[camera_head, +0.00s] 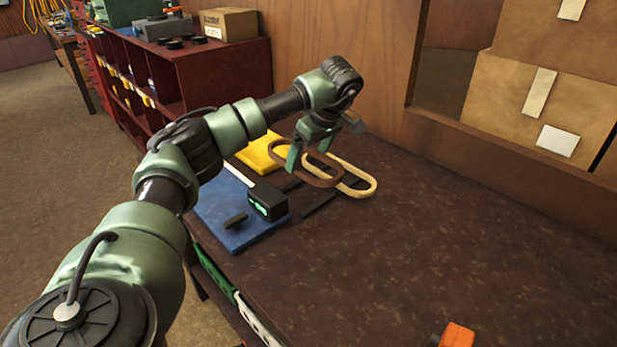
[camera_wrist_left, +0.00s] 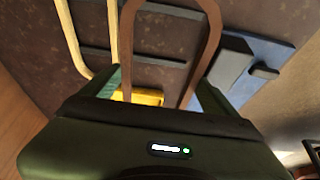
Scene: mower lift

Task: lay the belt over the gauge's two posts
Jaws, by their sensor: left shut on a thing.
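My left gripper (camera_head: 308,150) is shut on the brown belt (camera_head: 324,184), a long loop, above the table. In the left wrist view the brown belt (camera_wrist_left: 209,50) runs out from between the fingers. A cream belt (camera_head: 371,190) lies partly behind and right of it; it also shows at the left of the left wrist view (camera_wrist_left: 71,38). The gauge is a blue plate (camera_head: 213,212) with a black block with a green display (camera_head: 267,202) and a low black bar (camera_head: 236,220). It sits nearer and left of the gripper. My right gripper is out of view.
A yellow block (camera_head: 258,155) lies behind the gauge. Dark strips (camera_head: 318,206) lie under and beside the belts. An orange object (camera_head: 457,336) is at the near edge. Cardboard boxes (camera_head: 540,95) stand at the back right. The table's right middle is clear.

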